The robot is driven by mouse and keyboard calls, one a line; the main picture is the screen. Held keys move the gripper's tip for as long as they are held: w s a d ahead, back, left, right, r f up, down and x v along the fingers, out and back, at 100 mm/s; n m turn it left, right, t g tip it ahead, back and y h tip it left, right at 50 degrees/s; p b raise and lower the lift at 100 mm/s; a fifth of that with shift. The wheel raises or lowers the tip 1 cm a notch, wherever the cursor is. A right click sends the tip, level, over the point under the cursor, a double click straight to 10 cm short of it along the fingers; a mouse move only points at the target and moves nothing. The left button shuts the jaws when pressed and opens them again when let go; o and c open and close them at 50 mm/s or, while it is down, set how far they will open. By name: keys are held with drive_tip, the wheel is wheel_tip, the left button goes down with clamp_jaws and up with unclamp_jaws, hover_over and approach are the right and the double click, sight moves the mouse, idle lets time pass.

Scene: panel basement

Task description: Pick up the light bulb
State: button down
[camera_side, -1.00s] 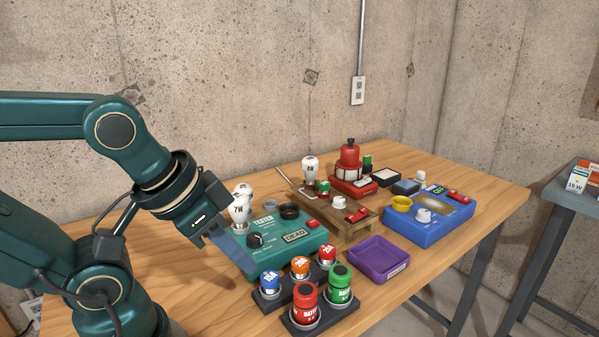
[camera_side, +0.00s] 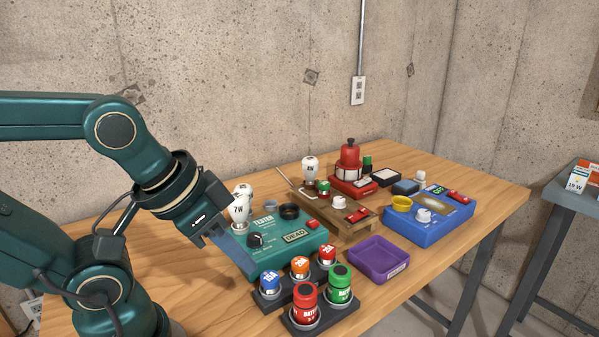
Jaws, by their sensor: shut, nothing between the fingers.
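A white light bulb marked 7W (camera_side: 239,211) stands upright at the back left of the green tester (camera_side: 309,247), with another white bulb top (camera_side: 243,190) showing just behind it. A third white bulb (camera_side: 310,167) stands on the wooden stand (camera_side: 345,228) further back. My gripper (camera_side: 222,240) is at the left end of the tester, in front of and slightly left of the 7W bulb, pointing down to the right. It is shut and empty.
A blue device (camera_side: 432,229) and a red unit (camera_side: 349,160) stand further back. Bare wood (camera_side: 190,290) lies front left.

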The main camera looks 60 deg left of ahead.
idle(0.4)
drive_tip(key=c, duration=0.6)
unclamp_jaws()
drive_tip(key=shift+o, duration=0.2)
